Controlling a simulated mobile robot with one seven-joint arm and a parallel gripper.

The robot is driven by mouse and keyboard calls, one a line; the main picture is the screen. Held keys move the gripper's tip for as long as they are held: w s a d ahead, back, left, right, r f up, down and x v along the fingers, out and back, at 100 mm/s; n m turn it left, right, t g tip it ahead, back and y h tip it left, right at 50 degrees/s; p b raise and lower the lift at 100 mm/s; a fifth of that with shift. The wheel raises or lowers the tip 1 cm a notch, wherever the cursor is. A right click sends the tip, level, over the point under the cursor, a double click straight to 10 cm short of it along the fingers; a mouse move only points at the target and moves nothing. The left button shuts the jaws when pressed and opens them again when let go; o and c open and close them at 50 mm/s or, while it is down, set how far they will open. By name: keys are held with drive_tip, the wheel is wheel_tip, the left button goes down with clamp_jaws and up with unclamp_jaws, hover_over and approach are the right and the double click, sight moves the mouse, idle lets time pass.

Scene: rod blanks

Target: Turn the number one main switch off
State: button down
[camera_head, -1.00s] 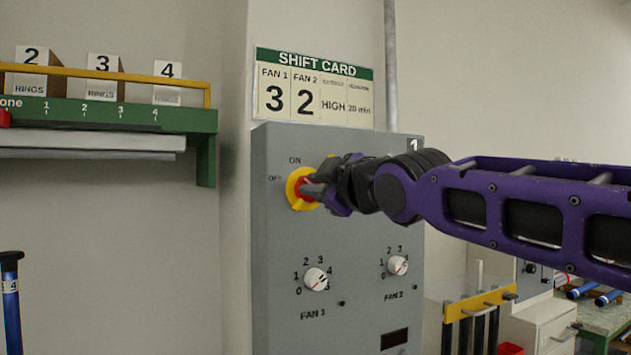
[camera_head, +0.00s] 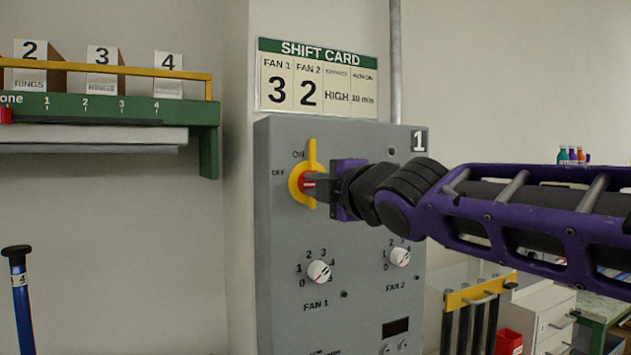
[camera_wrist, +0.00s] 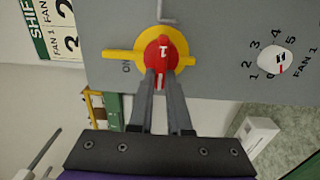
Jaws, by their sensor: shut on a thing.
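The number one main switch (camera_head: 299,186) is a red knob on a yellow plate, on the grey panel (camera_head: 285,230) marked 1. Its yellow bar stands upright in the head view, with the upper end beside the ON label. The OFF label is left of the switch. My gripper (camera_head: 313,187) comes from the right and is shut on the red knob. In the wrist view my gripper's fingers (camera_wrist: 162,78) pinch the red knob (camera_wrist: 160,52), which bears a 1 and a white mark. The yellow bar (camera_wrist: 120,55) runs sideways there. The fingers hide part of the knob.
The FAN 1 knob (camera_head: 319,272) and FAN 2 knob (camera_head: 400,257) sit below the switch. The shift card (camera_head: 315,78) hangs above the panel. A green-edged shelf (camera_head: 190,115) is at left and a blue rod (camera_head: 22,310) stands below it.

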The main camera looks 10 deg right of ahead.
idle(0.4)
drive_tip(key=c, duration=0.9)
unclamp_jaws()
drive_tip(key=shift+o, duration=0.2)
drive_tip(key=shift+s, duration=0.1)
drive_tip(key=v, duration=1.7)
drive_tip(key=shift+p, duration=0.3)
drive_tip(key=shift+s, duration=0.1)
drive_tip(key=s+f+m+g+h, duration=0.2)
drive_tip(key=f+m+g, duration=0.2)
drive_tip(key=f+m, duration=0.3)
drive_tip(key=s+f+m+g+h+p, duration=0.1)
drive_tip(key=s+f+m+g, duration=0.2)
drive_tip(key=f+m, duration=0.4)
drive_tip(key=s+f+m+g+h+p, duration=0.1)
drive_tip(key=f+m+g, duration=0.3)
drive_tip(key=f, duration=1)
drive_tip(key=s+m+h, duration=0.1)
drive_tip(key=m, duration=0.2)
drive_tip(key=shift+s+m+g+h, duration=0.3)
